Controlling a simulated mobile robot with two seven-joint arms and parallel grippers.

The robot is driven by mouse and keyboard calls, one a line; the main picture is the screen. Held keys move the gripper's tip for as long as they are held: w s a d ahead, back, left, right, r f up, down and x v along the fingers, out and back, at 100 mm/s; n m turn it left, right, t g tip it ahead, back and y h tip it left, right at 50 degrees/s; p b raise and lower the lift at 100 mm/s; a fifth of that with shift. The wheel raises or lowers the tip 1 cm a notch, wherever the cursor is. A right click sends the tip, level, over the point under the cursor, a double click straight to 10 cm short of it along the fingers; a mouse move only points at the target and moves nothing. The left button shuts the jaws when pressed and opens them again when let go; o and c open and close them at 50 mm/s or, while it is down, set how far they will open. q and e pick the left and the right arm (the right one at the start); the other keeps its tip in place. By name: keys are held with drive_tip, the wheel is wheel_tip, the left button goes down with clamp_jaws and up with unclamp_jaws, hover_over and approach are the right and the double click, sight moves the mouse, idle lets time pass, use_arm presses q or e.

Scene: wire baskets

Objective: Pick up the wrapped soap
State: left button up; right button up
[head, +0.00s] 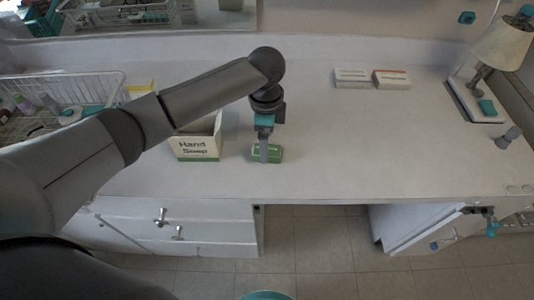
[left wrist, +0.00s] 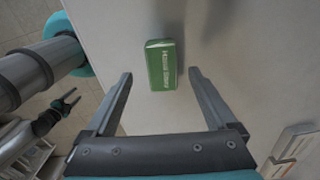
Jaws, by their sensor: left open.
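The wrapped soap (head: 276,154) is a small green block with pale lettering, lying on the white counter near its front edge. In the left wrist view the soap (left wrist: 161,65) lies between the lines of the two fingers, slightly beyond their tips. My left gripper (head: 264,158) points down over the soap, and its finger hides part of it in the head view. In the left wrist view my left gripper (left wrist: 160,76) is open and empty, with room on both sides of the soap. My right gripper (left wrist: 72,97) shows small at the left of that view, its fingers apart.
An open box marked Hand Soap (head: 198,149) stands left of the soap, close to my left arm. A wire basket (head: 70,79) with bottles is at the left. Two small boxes (head: 372,78) lie at the back, and a lamp (head: 503,45) stands at the right. The counter right of the soap is clear.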

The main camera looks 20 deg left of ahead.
use_arm(q)
wheel_tip(320, 180, down, 3)
drive_tip(key=shift+w+f+b, duration=0.15)
drive_tip(key=shift+f+b, duration=0.05)
drive_tip(key=shift+b, duration=0.15)
drive_tip(key=shift+d, duration=0.1)
clamp_jaws()
idle(0.5)
